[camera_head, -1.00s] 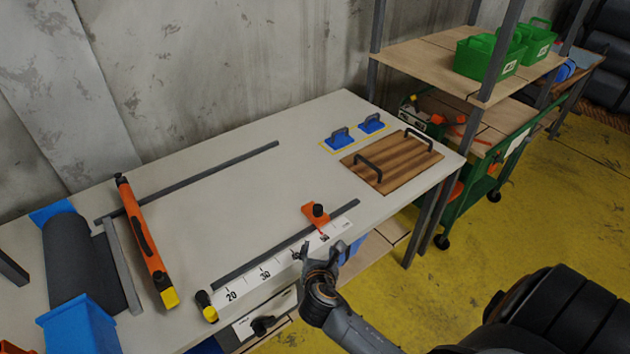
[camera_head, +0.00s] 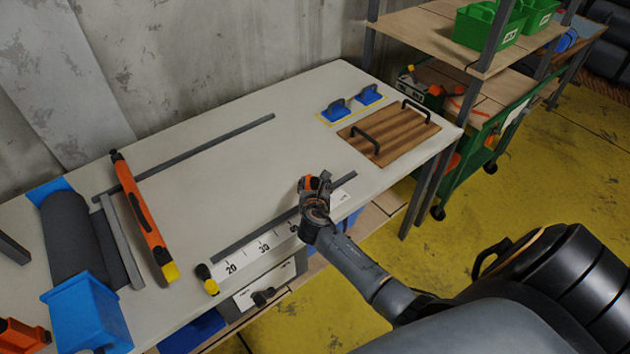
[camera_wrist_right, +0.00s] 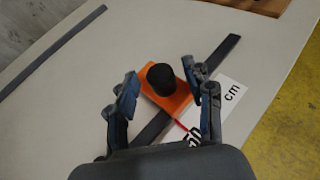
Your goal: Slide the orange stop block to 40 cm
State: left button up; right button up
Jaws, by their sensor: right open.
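The orange stop block (camera_wrist_right: 168,92) with its black knob (camera_wrist_right: 161,78) sits on the dark rail (camera_wrist_right: 218,55) in the right wrist view. Its red pointer line lies near the 50 mark of the white scale (camera_wrist_right: 226,100). My right gripper (camera_wrist_right: 158,90) is open, its fingers on either side of the block. I cannot tell if they touch it. In the head view my right gripper (camera_head: 314,184) largely hides the block (camera_head: 308,181). The scale (camera_head: 240,262) shows 20 and 30 there; the 40 is partly covered. My left gripper is not in view.
An orange bar with yellow end (camera_head: 142,212) lies across a grey rail at left, beside a dark roll (camera_head: 80,235) in blue holders. A wooden board with black handles (camera_head: 390,137) and blue handled pads (camera_head: 336,110) lie at the far right. The table middle is clear.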

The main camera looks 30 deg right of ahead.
jog(key=shift+x, duration=1)
jog(key=shift+a, duration=0.1)
grip_shut()
